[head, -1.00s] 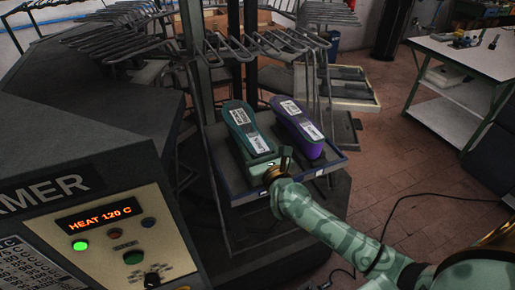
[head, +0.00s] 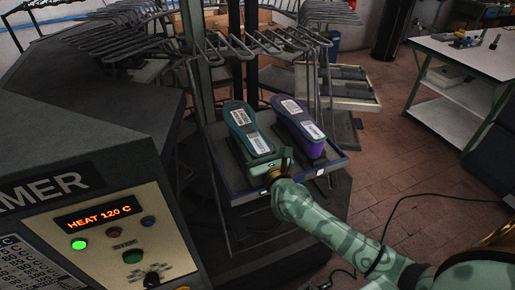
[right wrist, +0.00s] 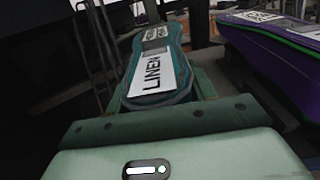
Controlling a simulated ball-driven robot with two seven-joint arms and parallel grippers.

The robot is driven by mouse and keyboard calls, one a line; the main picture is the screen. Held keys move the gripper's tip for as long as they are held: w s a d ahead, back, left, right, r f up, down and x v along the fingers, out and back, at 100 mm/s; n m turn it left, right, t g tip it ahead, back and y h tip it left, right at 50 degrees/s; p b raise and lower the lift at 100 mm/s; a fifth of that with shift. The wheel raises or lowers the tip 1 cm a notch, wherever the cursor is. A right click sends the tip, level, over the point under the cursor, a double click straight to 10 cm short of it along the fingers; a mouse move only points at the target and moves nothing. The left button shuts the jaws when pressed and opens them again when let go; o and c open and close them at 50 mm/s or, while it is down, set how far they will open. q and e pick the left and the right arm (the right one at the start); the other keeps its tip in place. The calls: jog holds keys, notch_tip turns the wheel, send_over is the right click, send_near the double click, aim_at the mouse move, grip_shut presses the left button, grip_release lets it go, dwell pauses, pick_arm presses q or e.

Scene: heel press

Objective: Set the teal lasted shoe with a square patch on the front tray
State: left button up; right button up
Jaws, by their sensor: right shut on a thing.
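The teal lasted shoe (head: 244,126) lies sole up on the left part of the front tray (head: 240,197), with white labels on its sole; a square patch cannot be made out. My right gripper (head: 262,160) is at the shoe's near end, shut on it. In the right wrist view the teal shoe (right wrist: 152,70) extends away from the gripper (right wrist: 155,115), with a label reading "LINEN". The fingertips are partly hidden by the gripper body. Whether the shoe fully rests on the tray is hard to tell. My left gripper is out of view.
A purple shoe (head: 302,133) lies on the same tray, close to the right of the teal one. A dark control cabinet (head: 115,225) stands at the left. Wire racks (head: 255,42) hang above and behind the tray. A white-topped table (head: 465,60) is at the right.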

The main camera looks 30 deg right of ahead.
jog(key=shift+f+b, duration=0.45)
dwell(0.3)
jog(key=o, duration=1.7)
jog(key=shift+f, duration=0.2)
jog(key=s, duration=0.5)
jog(key=s+b, duration=0.1)
jog(key=s, duration=0.5)
jog(key=s+a+b, duration=0.1)
jog(key=s, duration=0.4)
jog(key=shift+s+r, duration=0.2)
